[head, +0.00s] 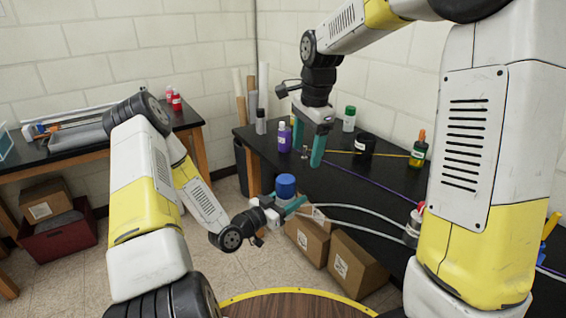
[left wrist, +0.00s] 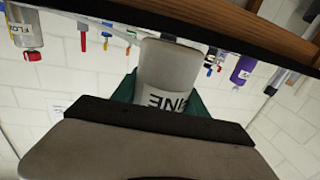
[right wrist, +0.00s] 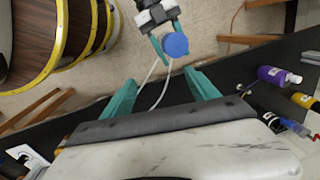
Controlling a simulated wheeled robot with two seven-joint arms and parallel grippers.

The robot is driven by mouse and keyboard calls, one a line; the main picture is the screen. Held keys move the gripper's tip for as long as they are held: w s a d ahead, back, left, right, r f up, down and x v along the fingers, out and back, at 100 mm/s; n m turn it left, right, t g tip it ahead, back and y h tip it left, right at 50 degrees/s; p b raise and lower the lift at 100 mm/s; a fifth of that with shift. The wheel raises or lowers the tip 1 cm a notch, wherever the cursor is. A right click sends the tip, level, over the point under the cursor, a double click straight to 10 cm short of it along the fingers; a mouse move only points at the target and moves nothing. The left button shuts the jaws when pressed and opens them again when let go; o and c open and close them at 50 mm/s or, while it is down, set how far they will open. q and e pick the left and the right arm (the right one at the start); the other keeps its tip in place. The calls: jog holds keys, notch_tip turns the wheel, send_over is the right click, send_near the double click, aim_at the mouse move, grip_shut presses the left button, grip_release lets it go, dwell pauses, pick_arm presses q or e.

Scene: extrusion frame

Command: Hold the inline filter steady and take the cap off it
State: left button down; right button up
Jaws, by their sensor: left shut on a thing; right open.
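The inline filter is a pale grey cylinder (left wrist: 170,65) with dark lettering, seen close up in the left wrist view. Its blue cap (head: 286,185) sits on top in the head view, above my left gripper (head: 287,207), which is shut on the filter body. The blue cap also shows in the right wrist view (right wrist: 175,44), beyond the fingertips. My right gripper (head: 313,143) is open and empty, pointing down, above and to the right of the cap in the head view. The fingers hide most of the filter body there.
White hoses (head: 365,213) run from near the filter along the black bench (head: 345,185). A purple bottle (head: 284,139), a green-capped bottle (head: 349,119) and a dark jar (head: 365,144) stand on it. Cardboard boxes (head: 356,266) are on the floor. A round wooden top (head: 290,305) is in front.

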aim_at(283, 179)
jog(key=w+a+f+m, duration=0.1)
jog(key=a+f, duration=0.1)
jog(key=w+a+f+m, duration=0.1)
jog(key=a+f, duration=0.1)
jog(key=w+a+f+m+g+h, duration=0.1)
jog(key=a+f, duration=0.1)
jog(key=shift+w+a+f, duration=0.1)
jog(key=shift+w+f, duration=0.2)
jog(key=shift+f+m, duration=0.3)
jog(key=shift+f, duration=0.05)
notch_tip(283, 179, down, 8)
jog(key=shift+r, duration=0.25)
jog(key=shift+c, duration=0.2)
